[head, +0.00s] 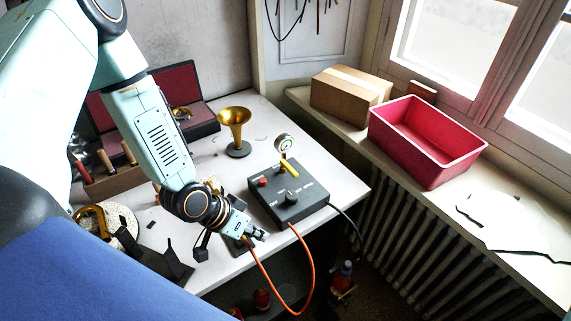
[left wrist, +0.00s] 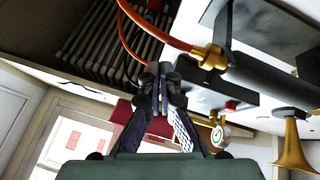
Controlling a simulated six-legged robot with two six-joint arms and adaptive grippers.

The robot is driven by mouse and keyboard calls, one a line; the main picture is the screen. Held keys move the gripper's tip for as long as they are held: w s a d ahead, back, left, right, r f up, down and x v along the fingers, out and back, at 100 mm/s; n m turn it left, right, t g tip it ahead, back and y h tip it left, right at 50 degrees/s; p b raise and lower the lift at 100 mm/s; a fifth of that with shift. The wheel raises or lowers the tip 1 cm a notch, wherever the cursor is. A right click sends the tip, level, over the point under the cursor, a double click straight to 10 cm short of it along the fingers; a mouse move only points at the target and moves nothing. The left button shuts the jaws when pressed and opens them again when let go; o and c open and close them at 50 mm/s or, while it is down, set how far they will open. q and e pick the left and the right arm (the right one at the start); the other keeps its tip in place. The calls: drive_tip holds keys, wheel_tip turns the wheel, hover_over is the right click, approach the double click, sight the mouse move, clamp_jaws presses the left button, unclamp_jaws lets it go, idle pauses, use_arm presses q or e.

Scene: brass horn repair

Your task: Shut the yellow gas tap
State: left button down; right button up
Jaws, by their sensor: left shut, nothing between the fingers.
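The yellow gas tap (head: 289,168) is a small bar on top of the dark control box (head: 287,207), just below the round pressure gauge (head: 284,144). My left gripper (head: 261,236) is shut and empty near the table's front edge, in front of the box and apart from the tap. Its closed fingertips also show in the left wrist view (left wrist: 161,72). My right gripper is in neither view.
An orange hose (head: 312,266) loops below the box and table edge. A brass horn bell (head: 235,121) stands behind the box. A red bin (head: 424,143) and cardboard box (head: 347,93) sit on the sill. A dark cylinder with a brass fitting (left wrist: 208,57) lies close to my fingers.

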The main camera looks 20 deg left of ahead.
use_arm(q)
drive_tip(key=w+a+r+m+t, duration=0.2)
drive_tip(key=w+a+r, duration=0.15)
drive_tip(key=w, duration=0.25)
drive_tip(key=m+t+b, duration=0.1)
drive_tip(key=m+b, duration=0.1)
approach(289, 172)
drive_tip(key=shift+s+a+f, duration=0.6)
drive_tip(key=shift+s+f, duration=0.35)
drive_tip(key=shift+s, duration=0.7)
drive_tip(key=shift+h, duration=0.3)
drive_tip(key=x, duration=0.3)
drive_tip(key=b+x, duration=0.1)
drive_tip(key=shift+w+a+f, duration=0.15)
drive_tip(key=shift+a+f, duration=0.1)
drive_tip(key=w+d, duration=0.2)
drive_tip(key=w, duration=0.1)
drive_tip(key=shift+d, duration=0.1)
drive_tip(key=shift+w+d+p, duration=0.2)
drive_tip(key=shift+w+p, duration=0.1)
drive_tip(key=shift+w, duration=0.15)
drive_tip(key=shift+a+n, duration=0.15)
drive_tip(key=shift+n, duration=0.15)
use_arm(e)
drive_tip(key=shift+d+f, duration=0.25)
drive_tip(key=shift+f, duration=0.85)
